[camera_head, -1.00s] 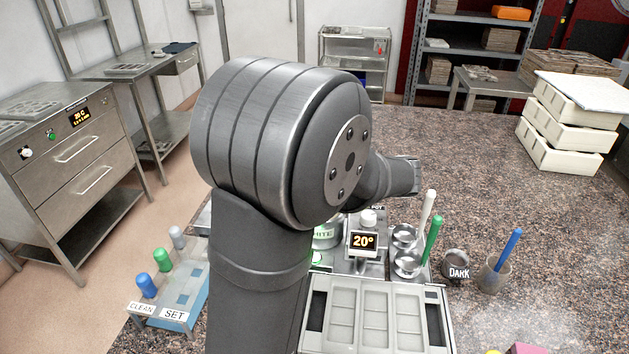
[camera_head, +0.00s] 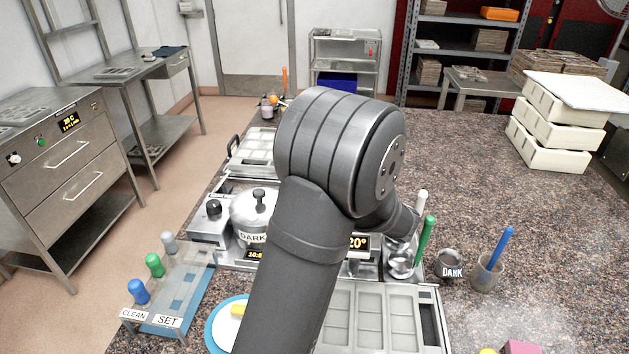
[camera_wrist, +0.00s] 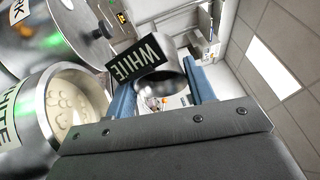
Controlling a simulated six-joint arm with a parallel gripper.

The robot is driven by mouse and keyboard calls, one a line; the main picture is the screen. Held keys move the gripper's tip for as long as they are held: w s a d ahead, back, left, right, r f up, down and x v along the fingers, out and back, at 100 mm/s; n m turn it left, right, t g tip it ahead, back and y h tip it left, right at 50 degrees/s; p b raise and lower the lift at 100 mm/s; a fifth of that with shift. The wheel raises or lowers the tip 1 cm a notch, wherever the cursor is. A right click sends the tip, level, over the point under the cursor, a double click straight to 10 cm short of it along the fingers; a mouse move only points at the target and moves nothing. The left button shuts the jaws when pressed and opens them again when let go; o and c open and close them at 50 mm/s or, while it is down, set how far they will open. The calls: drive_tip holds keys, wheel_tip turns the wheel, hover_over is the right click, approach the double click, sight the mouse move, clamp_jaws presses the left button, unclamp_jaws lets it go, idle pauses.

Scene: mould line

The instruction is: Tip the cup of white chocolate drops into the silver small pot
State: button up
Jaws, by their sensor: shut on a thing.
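In the wrist view, my gripper (camera_wrist: 162,92) is shut on a small metal cup (camera_wrist: 168,72) with a dark WHITE label, held between its blue fingers. The cup is tilted; its visible inside looks dark, and I see no drops there. The silver pot (camera_wrist: 38,128) with a WHITE label stands open at lower left, apart from the cup. Pale white chocolate (camera_wrist: 72,105) fills it, with several round drop shapes on the surface. In the head view my arm hides the cup, my fingers and this pot.
A lidded DARK pot (camera_head: 252,216) stands left of my arm. Right of it are a small metal bowl (camera_head: 401,265), a green-handled tool (camera_head: 428,238), a DARK cup (camera_head: 450,264) and a beaker (camera_head: 487,272) with a blue-handled tool.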

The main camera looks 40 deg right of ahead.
drive_tip(key=shift+r, duration=0.1)
drive_tip(key=g, duration=0.1)
drive_tip(key=n+g+h, duration=0.1)
drive_tip(key=n+g, duration=0.1)
drive_tip(key=shift+w+a+g, duration=0.3)
drive_tip(key=shift+g, duration=0.1)
drive_tip(key=g+h, duration=0.1)
drive_tip(key=n+g+h, duration=0.1)
drive_tip(key=g+h, duration=0.1)
drive_tip(key=g, duration=0.1)
drive_tip(key=shift+w+a+f, duration=0.35)
drive_tip(key=shift+w+a, duration=0.05)
drive_tip(key=shift+w+a+f+n+g+h, duration=0.1)
drive_tip(key=shift+n+g+h, duration=0.15)
drive_tip(key=shift+g+h, duration=0.2)
drive_tip(key=shift+w+a+f+n+g+h, duration=0.1)
drive_tip(key=shift+n+g+h, duration=0.15)
drive_tip(key=shift+g+h, duration=0.15)
drive_tip(key=shift+f+n+g+h, duration=0.3)
drive_tip(key=shift+g+h, duration=0.45)
drive_tip(key=shift+g, duration=0.3)
drive_tip(key=shift+f+n+g+h, duration=0.25)
drive_tip(key=shift+f+g+h, duration=0.05)
drive_tip(key=shift+g+h, duration=0.55)
drive_tip(key=shift+f+n+g+h, duration=0.25)
drive_tip(key=shift+f+g+h, duration=0.05)
drive_tip(key=shift+g+h, duration=0.55)
